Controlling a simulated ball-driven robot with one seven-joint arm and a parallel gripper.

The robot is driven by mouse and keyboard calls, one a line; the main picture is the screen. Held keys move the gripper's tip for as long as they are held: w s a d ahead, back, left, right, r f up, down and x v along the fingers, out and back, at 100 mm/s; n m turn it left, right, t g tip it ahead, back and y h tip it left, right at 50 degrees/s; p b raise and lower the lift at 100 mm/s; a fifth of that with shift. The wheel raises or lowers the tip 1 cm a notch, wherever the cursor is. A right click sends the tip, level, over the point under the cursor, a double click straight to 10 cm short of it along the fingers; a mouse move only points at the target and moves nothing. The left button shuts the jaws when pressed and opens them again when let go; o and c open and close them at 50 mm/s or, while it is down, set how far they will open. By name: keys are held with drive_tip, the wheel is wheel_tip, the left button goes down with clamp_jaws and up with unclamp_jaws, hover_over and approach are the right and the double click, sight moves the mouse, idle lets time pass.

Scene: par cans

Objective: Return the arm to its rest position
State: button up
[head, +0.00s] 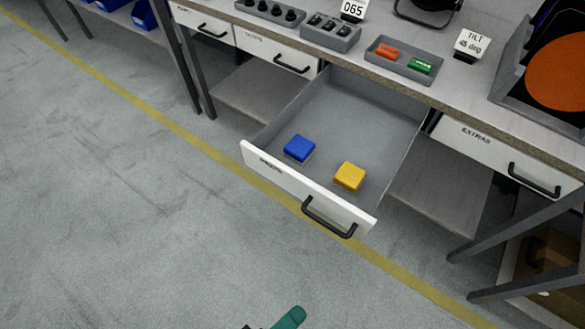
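A teal and black part of my arm's end, which looks like my gripper (287,319), shows at the bottom edge of the head view. Most of it is cut off by the frame, so its fingers cannot be made out. It is over the bare floor, in front of the open drawer (345,110) and apart from it. A blue block (299,148) and a yellow block (349,177) lie in the drawer, the yellow one to the right.
The drawer juts out from the workbench (470,105) over a yellow floor line (190,138). A tray (378,57) on the bench holds a red and a green piece. A shut drawer labelled EXTRAS (480,145) is at right. The floor at left is clear.

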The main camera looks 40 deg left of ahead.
drive_tip(key=w+d+f+m+g+h+p, duration=0.15)
drive_tip(key=w+d+m+g, duration=0.25)
drive_tip(key=d, duration=0.4)
drive_tip(key=w+d+m+g+h+p, duration=0.2)
drive_tip(key=w+d+m+g, duration=0.15)
drive_tip(key=d, duration=0.45)
drive_tip(key=s+d+r+m+g+y+p, duration=0.1)
drive_tip(key=s+d+m+g+y+p, duration=0.1)
drive_tip(key=d, duration=0.6)
drive_tip(key=s+d+r+m+g+y+p, duration=0.2)
drive_tip(key=d+m+g+y, duration=0.1)
drive_tip(key=d+m, duration=0.3)
drive_tip(key=shift+s+d+r+y, duration=0.3)
drive_tip(key=shift+d+y, duration=0.25)
drive_tip(key=shift+d, duration=0.7)
drive_tip(key=shift+a, duration=0.1)
